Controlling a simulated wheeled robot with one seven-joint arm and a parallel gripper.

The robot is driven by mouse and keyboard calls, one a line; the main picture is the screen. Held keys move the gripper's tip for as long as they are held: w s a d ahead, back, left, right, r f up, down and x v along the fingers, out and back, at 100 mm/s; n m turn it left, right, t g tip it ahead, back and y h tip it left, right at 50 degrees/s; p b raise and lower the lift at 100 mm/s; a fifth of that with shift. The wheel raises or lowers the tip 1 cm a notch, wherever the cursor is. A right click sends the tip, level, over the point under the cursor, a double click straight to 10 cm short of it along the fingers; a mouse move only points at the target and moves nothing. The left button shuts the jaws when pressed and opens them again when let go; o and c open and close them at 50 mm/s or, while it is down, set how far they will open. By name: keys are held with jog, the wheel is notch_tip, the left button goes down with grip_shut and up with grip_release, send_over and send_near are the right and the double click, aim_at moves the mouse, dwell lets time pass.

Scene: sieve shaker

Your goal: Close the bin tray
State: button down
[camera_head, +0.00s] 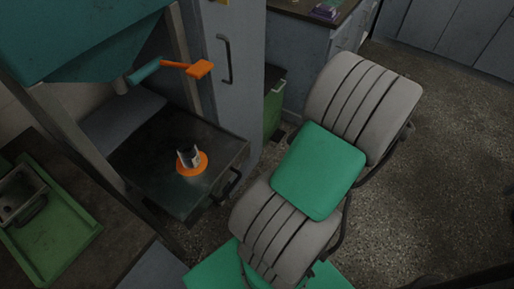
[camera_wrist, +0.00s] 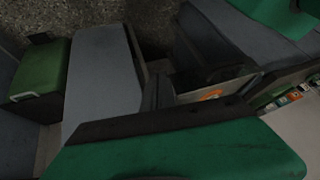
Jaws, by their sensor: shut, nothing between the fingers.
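The bin tray (camera_head: 140,150) is a dark, flat tray pulled out below the teal hopper, with a black handle (camera_head: 228,188) on its front. My gripper (camera_wrist: 157,72) appears as dark, closed fingers above the green hand housing, left of the tray and holding nothing. Contact with the tray cannot be told. The gripper does not show in the head view.
The teal hopper (camera_head: 80,35) with an orange lever (camera_head: 190,68) hangs over the tray. A grey cabinet (camera_head: 232,100) stands behind. A bench with a green tray (camera_head: 60,240) is at left. A green bin (camera_wrist: 42,75) shows at left. Open floor (camera_head: 420,190) lies right.

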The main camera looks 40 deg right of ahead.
notch_tip(320, 180, up, 3)
jog(key=a+n, duration=0.2)
jog(key=n, duration=0.7)
jog(key=n+y+b, duration=0.1)
jog(key=n+b, duration=0.2)
jog(key=n, duration=0.3)
send_near(246, 157)
notch_tip(246, 157, down, 3)
jog(key=s, duration=0.2)
jog(key=shift+g, duration=0.3)
jog(key=w, duration=0.1)
jog(key=w+a, duration=0.2)
jog(key=w, duration=0.1)
jog(key=shift+f+p, duration=0.3)
jog(key=shift+f, duration=0.1)
